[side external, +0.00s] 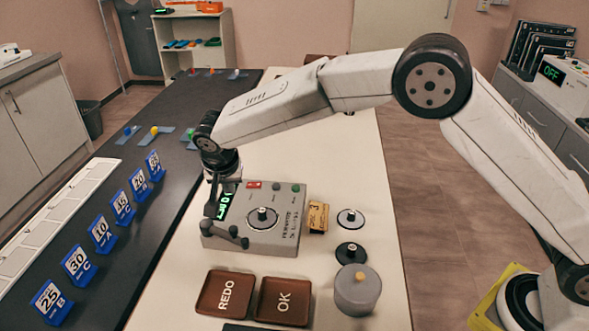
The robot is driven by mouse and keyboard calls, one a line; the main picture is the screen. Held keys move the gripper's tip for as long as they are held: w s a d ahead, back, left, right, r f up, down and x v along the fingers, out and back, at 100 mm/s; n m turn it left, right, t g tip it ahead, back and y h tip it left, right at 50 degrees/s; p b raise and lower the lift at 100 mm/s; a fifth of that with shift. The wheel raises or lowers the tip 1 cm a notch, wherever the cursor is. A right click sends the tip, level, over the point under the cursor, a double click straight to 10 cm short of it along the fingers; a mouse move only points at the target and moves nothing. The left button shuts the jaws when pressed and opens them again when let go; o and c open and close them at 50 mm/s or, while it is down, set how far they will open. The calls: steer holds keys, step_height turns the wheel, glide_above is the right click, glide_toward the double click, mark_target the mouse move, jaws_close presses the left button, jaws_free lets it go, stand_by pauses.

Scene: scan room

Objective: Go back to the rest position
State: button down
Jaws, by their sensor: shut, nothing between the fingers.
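My arm reaches in from the right, and my gripper (213,208) points down at the left side of the grey instrument box (262,238). It is shut and empty. It overlaps the box's green display (225,203) in this view, and I cannot tell whether it touches the box. The box has a round dial (262,218), a red switch, small buttons and a dark lever (232,238) at its front left corner.
Brown REDO (207,308) and OK (266,316) trays lie in front. A grey canister (357,295), a black disc (350,251), a silver disc (350,216) and a small wooden block (317,218) stand right. Blue number signs (101,234) line the dark strip. The table behind is mostly clear.

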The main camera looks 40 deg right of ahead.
steer(key=shift+s+a+r, duration=0.1)
steer(key=shift+r, duration=0.2)
steer(key=s+d+r+n+y, duration=0.1)
steer(key=s+d+n, duration=0.3)
steer(key=s+d, duration=0.9)
steer(key=s+d+f+n, duration=0.1)
steer(key=s+d, duration=0.4)
steer(key=s, duration=0.2)
steer(key=s+d+n+y, duration=0.1)
steer(key=s+d, duration=0.3)
steer(key=s, duration=0.3)
steer(key=shift+d+f+n+g, duration=0.3)
steer(key=shift+d+f+n, duration=0.05)
steer(key=shift+f+n, duration=0.05)
